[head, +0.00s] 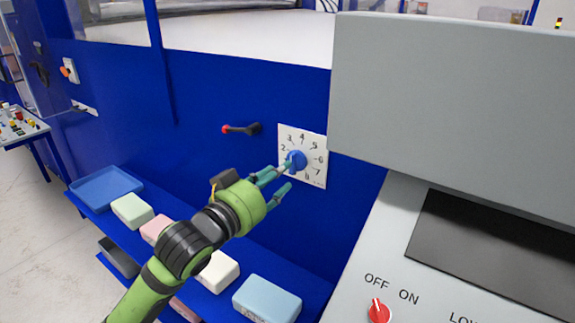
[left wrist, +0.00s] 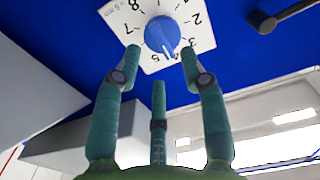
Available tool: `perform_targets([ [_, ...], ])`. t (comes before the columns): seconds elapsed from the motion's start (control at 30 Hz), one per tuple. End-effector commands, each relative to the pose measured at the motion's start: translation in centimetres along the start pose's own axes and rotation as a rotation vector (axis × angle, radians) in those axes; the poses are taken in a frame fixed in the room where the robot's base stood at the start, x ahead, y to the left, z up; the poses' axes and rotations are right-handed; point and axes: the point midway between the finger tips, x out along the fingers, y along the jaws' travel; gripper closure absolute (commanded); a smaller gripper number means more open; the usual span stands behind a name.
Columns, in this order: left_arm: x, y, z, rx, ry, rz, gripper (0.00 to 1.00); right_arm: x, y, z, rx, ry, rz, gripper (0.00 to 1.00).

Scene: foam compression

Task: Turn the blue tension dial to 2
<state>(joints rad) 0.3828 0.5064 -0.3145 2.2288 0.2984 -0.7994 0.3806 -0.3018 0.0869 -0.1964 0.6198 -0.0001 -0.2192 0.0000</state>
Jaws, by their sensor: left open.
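The blue tension dial (head: 297,159) sits on a white numbered plate (head: 319,181) on the blue machine wall. My left gripper (head: 281,180) is open, with its fingertips close to the dial in the head view. In the left wrist view the dial (left wrist: 162,35) shows between and beyond the two outer fingertips (left wrist: 159,54), with a third finger below. I cannot tell whether any finger touches it. A pale mark on the dial points down in the wrist view, roughly toward the 4 side; the exact setting is unclear. My right gripper is not in view.
A black lever with a red knob (head: 240,129) sticks out left of the plate. A grey cabinet (head: 450,110) stands close on the right, above a panel with a red switch (head: 379,311). Below, a blue shelf holds foam blocks (head: 267,299) and a blue tray (head: 104,187).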

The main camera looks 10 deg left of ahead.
Motion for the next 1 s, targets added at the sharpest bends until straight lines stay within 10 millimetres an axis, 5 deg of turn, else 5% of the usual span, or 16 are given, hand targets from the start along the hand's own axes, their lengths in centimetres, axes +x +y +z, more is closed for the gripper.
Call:
perform_targets([
  [0.3, 3.8, -0.1, -0.1, 0.001, -0.001, -0.002, 0.57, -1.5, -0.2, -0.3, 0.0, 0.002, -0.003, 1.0],
  [0.6, 4.1, 0.0, 0.0, 0.003, -0.001, -0.002, 0.57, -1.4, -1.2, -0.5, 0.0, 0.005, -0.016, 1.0],
  [0.63, 4.1, 0.0, 0.0, 0.003, -0.001, -0.002, 0.61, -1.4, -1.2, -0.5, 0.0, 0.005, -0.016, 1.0],
  [0.73, 4.1, 0.0, 0.0, 0.003, -0.001, -0.002, 1.0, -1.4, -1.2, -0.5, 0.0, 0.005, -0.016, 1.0],
  [1.0, 4.1, 0.0, 0.0, -0.001, -0.001, -0.002, 1.0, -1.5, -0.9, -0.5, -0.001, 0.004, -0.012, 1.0],
])
